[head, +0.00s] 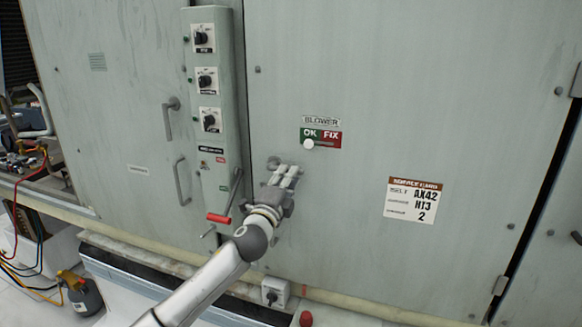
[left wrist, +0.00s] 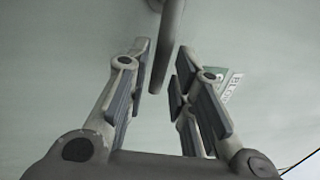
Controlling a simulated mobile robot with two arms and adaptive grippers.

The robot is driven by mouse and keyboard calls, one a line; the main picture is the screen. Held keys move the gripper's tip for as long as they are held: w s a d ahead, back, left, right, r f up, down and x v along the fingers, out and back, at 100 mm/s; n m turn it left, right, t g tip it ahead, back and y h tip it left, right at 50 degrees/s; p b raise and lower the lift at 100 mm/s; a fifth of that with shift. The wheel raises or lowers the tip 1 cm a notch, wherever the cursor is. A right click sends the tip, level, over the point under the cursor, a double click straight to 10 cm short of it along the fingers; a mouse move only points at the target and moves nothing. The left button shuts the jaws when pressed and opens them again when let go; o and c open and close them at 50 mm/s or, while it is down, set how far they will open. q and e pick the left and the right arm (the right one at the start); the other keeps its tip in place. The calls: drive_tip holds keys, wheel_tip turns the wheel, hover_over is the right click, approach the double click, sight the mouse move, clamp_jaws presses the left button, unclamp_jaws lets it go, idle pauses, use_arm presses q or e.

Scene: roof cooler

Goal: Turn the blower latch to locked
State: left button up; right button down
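The blower door (head: 345,80) is a pale green panel with a BLOWER label (head: 321,120). The blower latch (head: 272,162) is a grey handle below and left of that label, mostly hidden by my left gripper in the head view. In the left wrist view the latch lever (left wrist: 164,58) hangs down between the fingertips. My left gripper (head: 289,172) is at the latch, its fingers open on either side of the lever; it also shows in the left wrist view (left wrist: 162,75). My right gripper is not in view.
A control box (head: 216,100) with knobs and a red-handled lever (head: 219,218) stands out to the left. A notice (head: 413,201) is on the door at right.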

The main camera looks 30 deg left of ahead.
use_arm(q)
drive_tip(key=shift+p+x, duration=0.3)
drive_tip(key=shift+x, duration=1.25)
drive_tip(key=shift+c, duration=0.2)
clamp_jaws()
